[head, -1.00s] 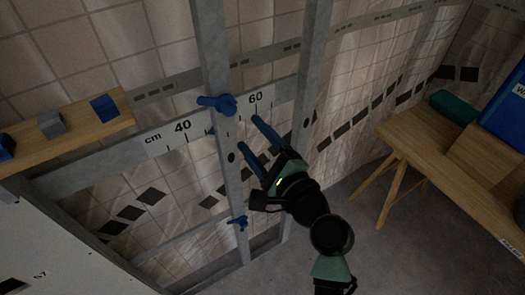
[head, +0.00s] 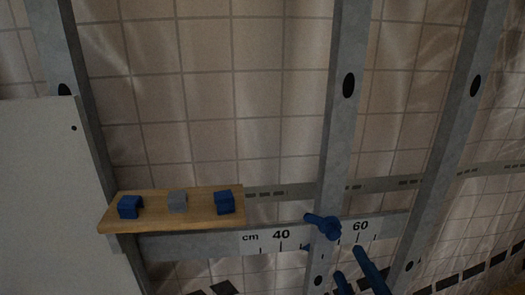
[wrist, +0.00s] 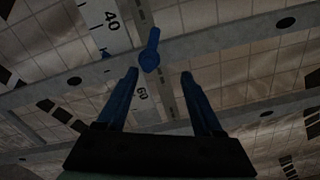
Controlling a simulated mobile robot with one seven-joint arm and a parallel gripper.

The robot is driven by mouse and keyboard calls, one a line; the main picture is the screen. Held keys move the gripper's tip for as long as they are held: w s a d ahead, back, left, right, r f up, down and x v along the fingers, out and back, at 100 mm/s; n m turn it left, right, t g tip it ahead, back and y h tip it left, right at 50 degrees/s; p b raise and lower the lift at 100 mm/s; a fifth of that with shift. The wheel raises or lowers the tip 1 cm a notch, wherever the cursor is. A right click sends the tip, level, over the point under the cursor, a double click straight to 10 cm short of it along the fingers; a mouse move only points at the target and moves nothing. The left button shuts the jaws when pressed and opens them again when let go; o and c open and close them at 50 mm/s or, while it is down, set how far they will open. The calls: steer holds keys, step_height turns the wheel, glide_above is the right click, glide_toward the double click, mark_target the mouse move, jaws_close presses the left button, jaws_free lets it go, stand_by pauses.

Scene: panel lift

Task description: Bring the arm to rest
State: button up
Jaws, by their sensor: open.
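My gripper (head: 357,272) shows only by its blue fingers at the bottom edge of the head view; the rest of the arm is out of that view. In the wrist view my gripper (wrist: 160,78) has its two blue fingers apart, with nothing between them but the wall behind. A blue peg or handle (head: 323,226) sits on the upright metal stud, up and left of the fingers. It also shows in the wrist view (wrist: 150,50), beyond the fingertips.
A rail marked in cm (head: 262,242) runs below. Metal studs (head: 343,120) stand before the tiled wall. A pale panel (head: 50,190) is at far left.

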steer(key=w+a+r+n+t, duration=0.1)
steer(key=a+r+n+t, duration=0.1)
steer(key=a+r+n, duration=0.7)
steer(key=w+a+r+n+t, duration=0.2)
steer(key=r+n, duration=0.2)
steer(key=r, duration=1)
steer(key=s+a+r+n+t, duration=0.2)
steer(key=s+a+r+n, duration=0.1)
steer(key=r, duration=0.5)
steer(key=s+a+r+n+t, duration=0.3)
steer(key=s+a+r+n, duration=0.1)
steer(key=s+r, duration=0.4)
steer(key=shift+r+n+h, duration=0.3)
steer(key=shift+r+n, duration=0.4)
steer(key=shift+n, duration=0.2)
